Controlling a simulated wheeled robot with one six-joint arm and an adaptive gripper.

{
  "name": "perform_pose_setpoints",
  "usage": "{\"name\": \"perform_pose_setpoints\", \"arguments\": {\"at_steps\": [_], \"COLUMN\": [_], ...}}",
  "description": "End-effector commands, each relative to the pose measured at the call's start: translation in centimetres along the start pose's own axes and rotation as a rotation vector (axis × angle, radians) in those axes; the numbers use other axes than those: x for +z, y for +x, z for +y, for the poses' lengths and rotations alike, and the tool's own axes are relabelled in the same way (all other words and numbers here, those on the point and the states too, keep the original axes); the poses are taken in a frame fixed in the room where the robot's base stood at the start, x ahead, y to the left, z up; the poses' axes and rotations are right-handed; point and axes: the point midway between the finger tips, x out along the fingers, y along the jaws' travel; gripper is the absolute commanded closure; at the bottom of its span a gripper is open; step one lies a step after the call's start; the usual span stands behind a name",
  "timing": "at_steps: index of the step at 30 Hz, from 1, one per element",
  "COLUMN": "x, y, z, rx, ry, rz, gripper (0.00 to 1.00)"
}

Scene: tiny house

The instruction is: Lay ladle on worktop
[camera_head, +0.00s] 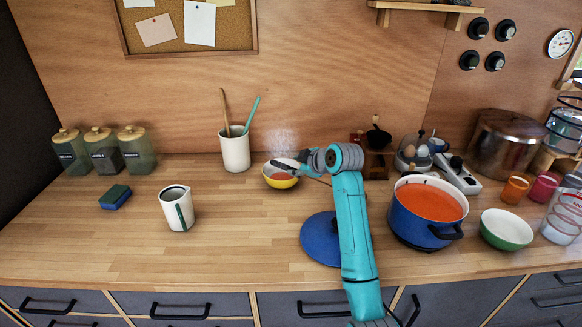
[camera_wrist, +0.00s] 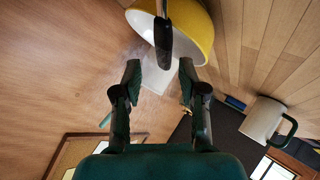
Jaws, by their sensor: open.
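A long dark-tipped handle (camera_wrist: 163,45), which looks like the ladle's, reaches in from the top of the wrist view, in front of a yellow bowl (camera_wrist: 208,30). Its other end is out of that view, so I cannot tell whether it rests in the bowl. My gripper (camera_wrist: 160,74) is open, its fingers on either side of the handle's end, with gaps visible. In the head view the yellow bowl (camera_head: 281,182) stands on the wooden worktop (camera_head: 120,245), with my gripper (camera_head: 290,166) at it; the ladle's scoop cannot be made out.
A blue pot (camera_head: 425,222) of orange soup, a blue lid (camera_head: 319,240) and a green bowl (camera_head: 505,230) stand to the right. A white jug (camera_head: 177,208), sponge (camera_head: 115,197) and utensil crock (camera_head: 235,151) stand to the left. The front left worktop is clear.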

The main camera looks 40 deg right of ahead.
Motion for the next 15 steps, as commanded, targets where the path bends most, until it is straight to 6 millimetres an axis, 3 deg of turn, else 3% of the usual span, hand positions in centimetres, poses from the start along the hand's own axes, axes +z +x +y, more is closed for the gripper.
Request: {"name": "perform_pose_setpoints", "arguments": {"at_steps": [6,15], "x": [0.0,0.0], "y": [-4.3,-7.0], "z": [0.1,0.0], "rx": [0.003,0.001], "ry": [0.000,0.000], "rz": [0.000,0.000], "gripper": [0.58,0.58]}}
